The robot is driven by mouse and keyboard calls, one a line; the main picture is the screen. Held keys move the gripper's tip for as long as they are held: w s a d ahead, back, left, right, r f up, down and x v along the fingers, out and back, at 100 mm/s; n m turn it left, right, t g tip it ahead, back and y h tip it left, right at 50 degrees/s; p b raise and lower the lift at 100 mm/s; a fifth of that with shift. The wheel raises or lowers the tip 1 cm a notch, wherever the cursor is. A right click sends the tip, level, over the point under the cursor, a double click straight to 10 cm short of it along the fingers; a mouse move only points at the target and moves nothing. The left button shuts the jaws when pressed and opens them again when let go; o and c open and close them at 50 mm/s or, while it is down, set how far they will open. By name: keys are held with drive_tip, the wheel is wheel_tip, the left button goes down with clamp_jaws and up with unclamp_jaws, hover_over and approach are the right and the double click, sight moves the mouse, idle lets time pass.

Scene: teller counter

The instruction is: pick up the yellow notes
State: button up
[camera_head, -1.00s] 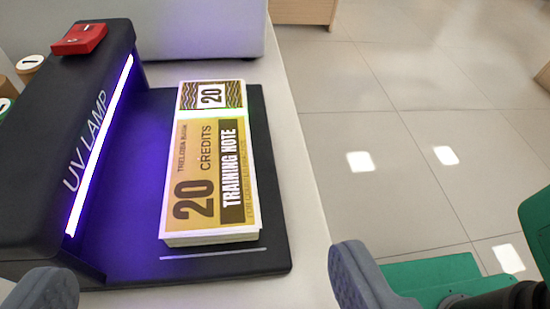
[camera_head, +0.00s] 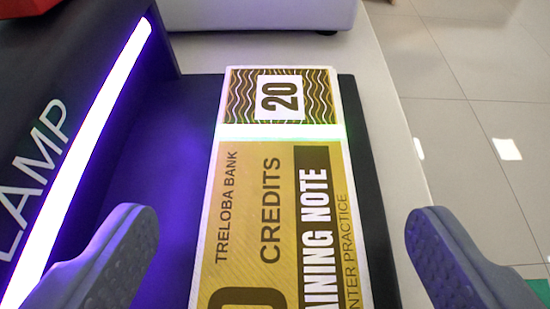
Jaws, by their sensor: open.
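The yellow notes (camera_head: 248,200) are a banded stack printed "20 CREDITS" and "TRAINING NOTE". They lie on the dark base of the UV lamp (camera_head: 165,175), with a pale band across them near the far end. The near end of the stack is cut off by the bottom of the view. My gripper (camera_head: 285,235) is open and empty. Its left finger shows over the dark base to the left of the stack, and its right finger shows to the right of it over the counter edge. I cannot tell the fingers' height above the stack.
The lamp's dark hood with its glowing violet tube (camera_head: 85,150) rises close on the left. A white box-like unit (camera_head: 260,12) stands behind the base. The counter (camera_head: 385,110) is a narrow pale strip on the right, with tiled floor (camera_head: 490,110) beyond.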

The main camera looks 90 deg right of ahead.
sight(281, 199)
drive_tip(key=shift+b+x, duration=0.5)
drive_tip(key=shift+x, duration=1)
drive_tip(key=shift+r, duration=0.1)
drive_tip(key=shift+c, duration=0.3)
drive_tip(key=c, duration=1.1)
